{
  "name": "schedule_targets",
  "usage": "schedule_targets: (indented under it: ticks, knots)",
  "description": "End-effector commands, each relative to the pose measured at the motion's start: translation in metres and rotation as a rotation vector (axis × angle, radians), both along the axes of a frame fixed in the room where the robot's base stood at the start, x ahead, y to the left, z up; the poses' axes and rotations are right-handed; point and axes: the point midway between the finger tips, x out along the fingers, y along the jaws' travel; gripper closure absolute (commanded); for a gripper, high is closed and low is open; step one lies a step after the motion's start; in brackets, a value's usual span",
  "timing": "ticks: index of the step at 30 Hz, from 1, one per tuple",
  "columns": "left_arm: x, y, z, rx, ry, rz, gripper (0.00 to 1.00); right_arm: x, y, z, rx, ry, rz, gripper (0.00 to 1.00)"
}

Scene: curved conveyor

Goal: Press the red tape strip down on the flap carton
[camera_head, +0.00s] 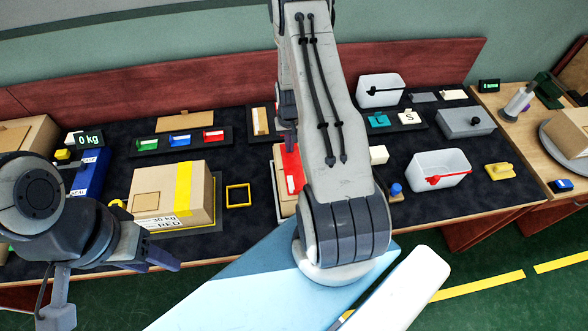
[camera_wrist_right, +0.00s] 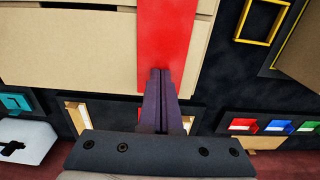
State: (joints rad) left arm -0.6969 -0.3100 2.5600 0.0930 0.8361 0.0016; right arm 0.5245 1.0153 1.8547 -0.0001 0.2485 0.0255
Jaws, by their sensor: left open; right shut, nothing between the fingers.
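The flap carton (camera_head: 283,205) is tan and stands in the middle of the bench, mostly hidden behind my right arm in the head view. The red tape strip (camera_head: 292,165) lies along its top; it fills the upper middle of the right wrist view (camera_wrist_right: 166,35), with the tan carton top (camera_wrist_right: 75,50) around it. My right gripper (camera_head: 290,145) is shut and empty, its fingertips (camera_wrist_right: 160,73) over the red strip; I cannot tell whether they touch it. My left gripper (camera_head: 160,262) is open and empty at the front left, apart from the carton.
A taped carton (camera_head: 158,194) stands left of the flap carton, with a yellow square frame (camera_head: 238,195) between them. White bins (camera_head: 438,168) and a grey box (camera_head: 466,123) stand at right. Small green, blue and red items (camera_head: 180,139) lie on a tray behind.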

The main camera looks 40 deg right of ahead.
Motion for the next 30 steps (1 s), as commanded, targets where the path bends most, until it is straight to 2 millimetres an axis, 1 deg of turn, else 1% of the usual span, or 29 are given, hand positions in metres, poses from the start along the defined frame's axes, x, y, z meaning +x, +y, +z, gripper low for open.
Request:
schedule_targets:
  ticks: [1,5,11,21,24,30]
  knots:
    - [0.000,0.000,-0.005,0.000,0.000,0.000,0.50,-0.011,0.006,-0.019,0.014,0.024,0.000,1.00]
    - [0.000,0.000,-0.004,0.000,0.000,0.000,0.50,-0.011,0.006,-0.018,0.014,0.024,0.000,1.00]
    - [0.000,0.000,0.008,0.000,0.000,0.000,0.50,-0.011,0.006,-0.001,0.014,0.024,0.000,1.00]
    - [0.000,0.000,0.035,0.000,0.000,0.000,0.50,-0.010,0.005,0.038,0.014,0.024,-0.001,1.00]
    - [0.000,0.000,0.040,0.000,0.000,0.000,0.50,-0.009,0.005,0.047,0.013,0.023,-0.001,1.00]
    - [0.000,0.000,0.040,0.000,0.000,0.000,0.50,-0.009,0.005,0.048,0.012,0.022,0.000,1.00]
